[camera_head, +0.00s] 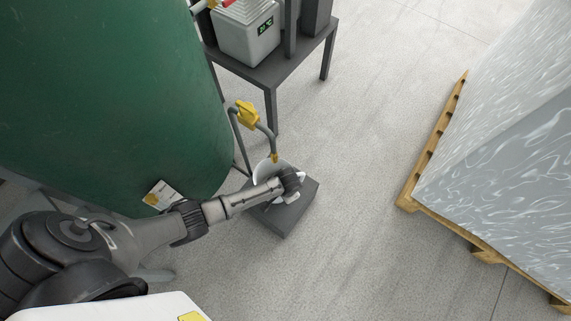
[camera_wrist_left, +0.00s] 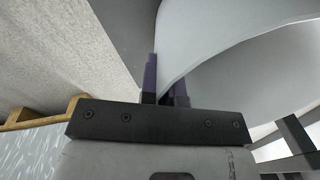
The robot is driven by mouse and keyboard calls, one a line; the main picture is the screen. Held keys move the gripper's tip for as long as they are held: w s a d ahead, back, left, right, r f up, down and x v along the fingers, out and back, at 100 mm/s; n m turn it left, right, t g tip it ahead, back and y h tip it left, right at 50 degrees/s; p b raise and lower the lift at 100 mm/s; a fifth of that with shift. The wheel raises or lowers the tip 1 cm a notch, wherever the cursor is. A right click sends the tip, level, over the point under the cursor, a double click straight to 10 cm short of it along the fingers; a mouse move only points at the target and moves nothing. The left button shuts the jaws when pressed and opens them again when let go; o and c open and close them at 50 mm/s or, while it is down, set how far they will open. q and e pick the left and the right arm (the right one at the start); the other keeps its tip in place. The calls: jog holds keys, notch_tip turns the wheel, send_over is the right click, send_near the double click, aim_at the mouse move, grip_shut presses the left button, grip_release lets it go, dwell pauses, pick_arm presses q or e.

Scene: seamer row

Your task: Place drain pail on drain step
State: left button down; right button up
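The white drain pail (camera_head: 262,173) is at the dark grey drain step (camera_head: 293,218), below the end of a grey drain pipe (camera_head: 262,128). My arm partly hides the pail, and I cannot tell whether its base rests on the step. My left gripper (camera_head: 293,184) is at the pail's near right side, over the step. In the left wrist view its purple fingers (camera_wrist_left: 166,82) are close together, with the wall of the pail (camera_wrist_left: 215,45) between them. My right gripper is not in view.
A large green tank (camera_head: 110,90) stands at the left. A dark table (camera_head: 285,62) carrying a white box with a display (camera_head: 247,35) stands behind the step. A wooden pallet (camera_head: 432,145) with a wrapped load (camera_head: 500,170) is at the right. The floor between is clear.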

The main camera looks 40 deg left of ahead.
pick_arm(q)
jog(key=c, duration=1.4)
grip_release()
jog(key=shift+f, duration=0.1)
jog(key=shift+o, duration=0.2)
notch_tip(320, 180, up, 12)
jog(key=d+p, duration=0.1)
jog(key=p, duration=0.7)
jog(key=s+d+r+t+h, duration=0.1)
jog(key=s+d+r+h, duration=0.15)
jog(key=s+r, duration=0.6)
jog(key=s+a+r+n+t+y, duration=0.1)
jog(key=s+a+r+n+t, duration=0.1)
jog(key=s+r, duration=0.8)
jog(key=shift+s+a+r, duration=0.25)
jog(key=shift+s+a, duration=0.6)
jog(key=shift+a, duration=0.05)
